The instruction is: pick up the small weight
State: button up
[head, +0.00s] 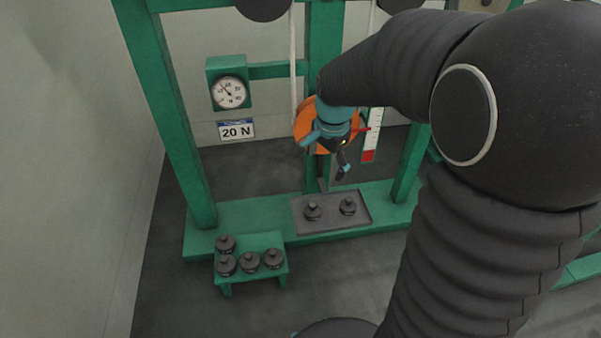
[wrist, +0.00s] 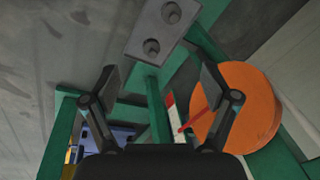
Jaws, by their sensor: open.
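Two dark knobbed weights stand on a grey tray (head: 335,223) on the green base: a left one (head: 312,211) and a right one (head: 347,206). Several similar dark weights (head: 249,262) stand on a low green stand (head: 262,241) at front left. I cannot tell which one is the small weight. My gripper (head: 342,170) hangs above the tray, in front of an orange disc. In the wrist view my gripper (wrist: 161,78) has its fingers wide apart with nothing between them. The tray (wrist: 137,38) and its two weights (wrist: 151,47) show beyond the fingertips.
The orange disc (wrist: 250,110) and a red pointer beside a white scale (head: 374,132) are close to my gripper. Green frame posts (head: 175,120) rise around it. A dial gauge (head: 229,92) and a "20 N" sign (head: 237,129) are at left. Floor around the stand is clear.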

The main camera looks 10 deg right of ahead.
aim_at(313, 204)
jog(key=w+f+m, duration=0.2)
jog(key=w+f, duration=0.1)
jog(key=f, duration=0.5)
jog(key=w+f+m+g, duration=0.1)
jog(key=w+f+m, duration=0.1)
jog(key=f, duration=0.6)
jog(key=w+f+m+g, duration=0.1)
jog(key=w+f+m, duration=0.2)
jog(key=f, duration=0.4)
jog(key=shift+w+f, duration=0.4)
jog(key=shift+w, duration=0.4)
jog(key=shift+s+a+f, duration=0.1)
jog(key=shift+s+f, duration=0.05)
jog(key=shift+f, duration=1.2)
jog(key=shift+s+a+f, duration=0.1)
jog(key=shift+f, duration=1.25)
grip_shut()
jog(key=shift+r, duration=0.15)
